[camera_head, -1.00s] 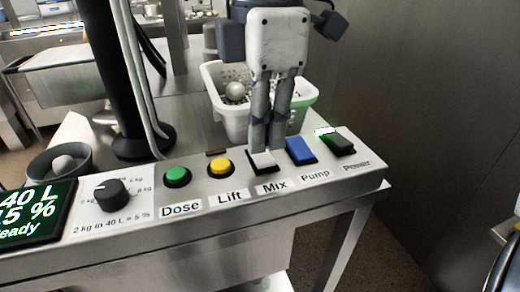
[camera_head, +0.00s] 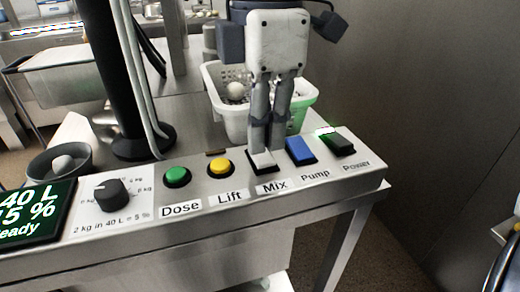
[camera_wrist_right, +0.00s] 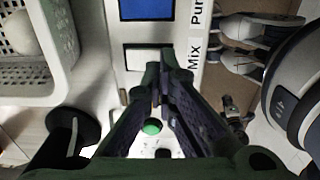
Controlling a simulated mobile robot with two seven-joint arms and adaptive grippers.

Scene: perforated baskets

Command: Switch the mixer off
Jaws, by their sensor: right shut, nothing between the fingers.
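The Mix switch (camera_head: 262,161) is a white rocker in a dark frame on the steel control panel (camera_head: 340,188), behind its "Mix" label. My right gripper (camera_head: 265,150) points down at it, shut and empty, its fingertips at the switch and covering part of it in the head view. In the right wrist view the white switch (camera_wrist_right: 146,57) shows just beyond the fingertips (camera_wrist_right: 163,58). I cannot tell whether they touch it, or which way the rocker is tipped. My left gripper is in neither view.
The green Dose button (camera_head: 177,176) and yellow Lift button (camera_head: 220,168) are left of the switch. The blue Pump switch (camera_head: 300,150) and dark Power switch (camera_head: 337,140) are right. A white perforated basket (camera_head: 305,95) stands behind. A black column (camera_head: 115,80) rises at left.

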